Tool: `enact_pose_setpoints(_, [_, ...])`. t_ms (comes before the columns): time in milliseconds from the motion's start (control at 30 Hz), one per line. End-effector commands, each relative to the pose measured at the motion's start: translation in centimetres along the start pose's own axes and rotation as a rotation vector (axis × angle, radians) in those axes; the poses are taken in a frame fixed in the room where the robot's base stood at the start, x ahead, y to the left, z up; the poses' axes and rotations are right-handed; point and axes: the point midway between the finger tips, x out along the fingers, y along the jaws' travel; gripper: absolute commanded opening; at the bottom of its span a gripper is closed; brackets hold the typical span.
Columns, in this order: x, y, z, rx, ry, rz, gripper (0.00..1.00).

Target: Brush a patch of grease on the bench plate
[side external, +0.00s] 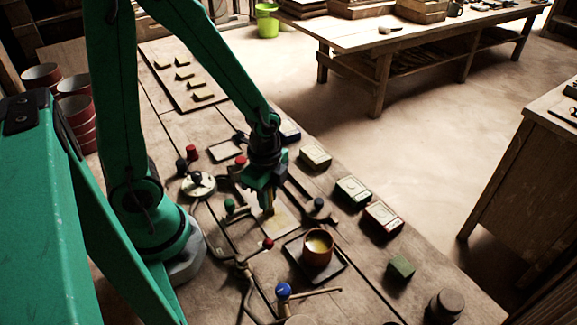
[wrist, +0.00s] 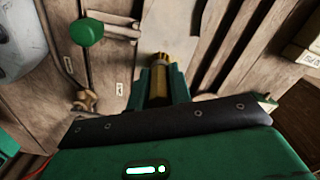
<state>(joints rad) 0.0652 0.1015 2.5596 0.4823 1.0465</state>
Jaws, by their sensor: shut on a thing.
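My gripper (side external: 266,190) is shut on a brush (side external: 268,211) that points down, its tip at or just above the pale bench plate (side external: 284,226). I cannot tell whether the tip touches. In the wrist view, the brush (wrist: 160,62) shows a yellowish end between the green jaws (wrist: 160,88), and the plate (wrist: 185,28) lies beyond it. A patch of grease on the plate is not clear; the plate only looks slightly yellowish. A reddish-brown pot (side external: 317,256) with yellow content stands on a dark tray (side external: 338,279) to the right of the plate.
Levers with a green knob (side external: 229,206), a red knob (side external: 268,243) and a blue knob (side external: 283,290) stand close around the plate. Several small boxes (side external: 352,190) line the bench's far edge. A green block (side external: 401,267) sits at the right. A board with small pieces (side external: 180,73) lies farther back.

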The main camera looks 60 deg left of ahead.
Motion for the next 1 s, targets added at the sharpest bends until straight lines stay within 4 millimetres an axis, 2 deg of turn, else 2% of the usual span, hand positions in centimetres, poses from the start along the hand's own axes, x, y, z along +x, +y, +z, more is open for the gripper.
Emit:
enact_pose_setpoints(733, [0.0, 2.9, -5.5, 0.004, 0.0, -0.001, 0.0])
enact_pose_setpoints(800, [-0.5, 2.7, -5.5, -0.001, 0.003, -0.004, 0.0])
enact_pose_setpoints(867, [-2.1, 2.7, -5.5, -0.001, 0.009, -0.01, 0.0])
enact_pose_setpoints(1000, [-3.2, 2.8, -5.4, -0.001, 0.003, -0.004, 0.0])
